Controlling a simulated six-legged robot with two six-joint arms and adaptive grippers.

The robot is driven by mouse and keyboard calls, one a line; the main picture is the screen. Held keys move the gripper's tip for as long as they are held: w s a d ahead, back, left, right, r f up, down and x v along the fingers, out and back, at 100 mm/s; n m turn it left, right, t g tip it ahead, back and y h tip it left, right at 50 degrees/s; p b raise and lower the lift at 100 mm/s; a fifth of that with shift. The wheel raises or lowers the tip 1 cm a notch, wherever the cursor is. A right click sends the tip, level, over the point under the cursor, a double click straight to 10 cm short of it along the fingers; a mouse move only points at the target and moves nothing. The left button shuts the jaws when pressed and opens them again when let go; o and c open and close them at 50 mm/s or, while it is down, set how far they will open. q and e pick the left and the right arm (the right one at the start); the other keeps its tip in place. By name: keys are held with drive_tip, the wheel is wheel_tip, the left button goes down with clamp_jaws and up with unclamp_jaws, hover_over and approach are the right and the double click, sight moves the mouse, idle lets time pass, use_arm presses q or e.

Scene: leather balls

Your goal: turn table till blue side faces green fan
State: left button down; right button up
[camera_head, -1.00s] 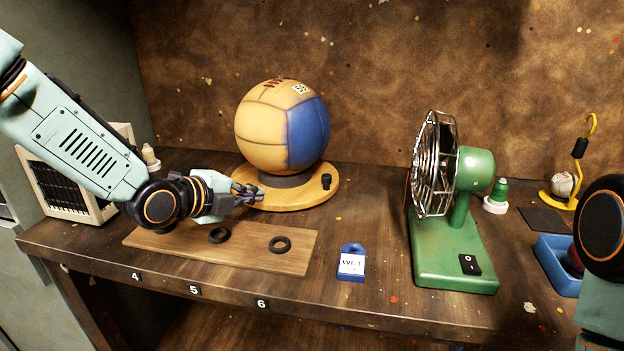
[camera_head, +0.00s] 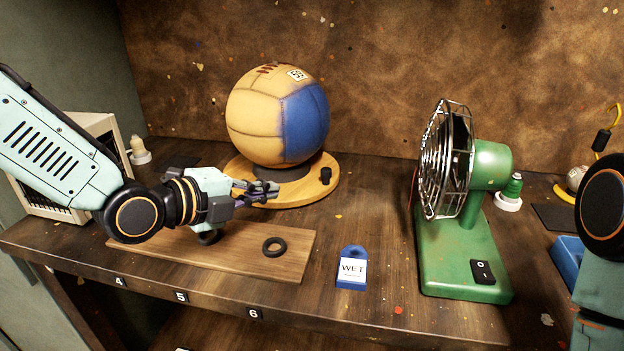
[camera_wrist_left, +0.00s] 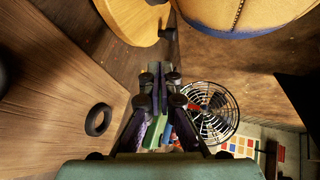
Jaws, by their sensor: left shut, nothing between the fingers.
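A round wooden turntable (camera_head: 316,190) with a black knob (camera_head: 325,175) stands on the bench. It bears a tan and blue leather ball (camera_head: 262,115) on a dark ring. The ball's blue panel (camera_head: 305,118) is on its right front side. The green fan (camera_head: 470,215) stands to the right, its wire cage turned left toward the ball. My left gripper (camera_head: 272,190) is shut and empty just in front of the turntable; I cannot tell if it touches the rim. In the left wrist view the turntable (camera_wrist_left: 130,18) is above the fingers (camera_wrist_left: 160,90). My right gripper is out of view.
A wooden board (camera_head: 240,255) with a black ring (camera_head: 274,247) lies under my left wrist. A blue WET tag (camera_head: 351,268) lies front centre. A blue tray (camera_head: 568,262) is at right. Bench between turntable and fan is clear.

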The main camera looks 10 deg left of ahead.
sight(311, 192)
use_arm(q)
drive_tip(key=shift+w+d+f+b, duration=0.2)
drive_tip(key=shift+w+f, duration=0.2)
drive_tip(key=shift+w, duration=0.25)
drive_tip(key=shift+w+d+f+b, duration=0.2)
drive_tip(key=shift+w+f, duration=0.15)
drive_tip(key=shift+w, duration=0.25)
drive_tip(key=shift+w+d+f, duration=0.1)
drive_tip(key=shift+w+d, duration=0.3)
drive_tip(key=shift+d, duration=0.2)
drive_tip(key=x, duration=0.2)
drive_tip(key=b+x, duration=0.1)
drive_tip(key=x, duration=0.4)
drive_tip(key=shift+w+r+b, duration=0.15)
drive_tip(key=shift+r+b, duration=0.15)
drive_tip(key=shift+r, duration=0.1)
drive_tip(key=shift+w+d, duration=0.2)
drive_tip(key=shift+w, duration=0.5)
drive_tip(key=shift+s+d, duration=0.1)
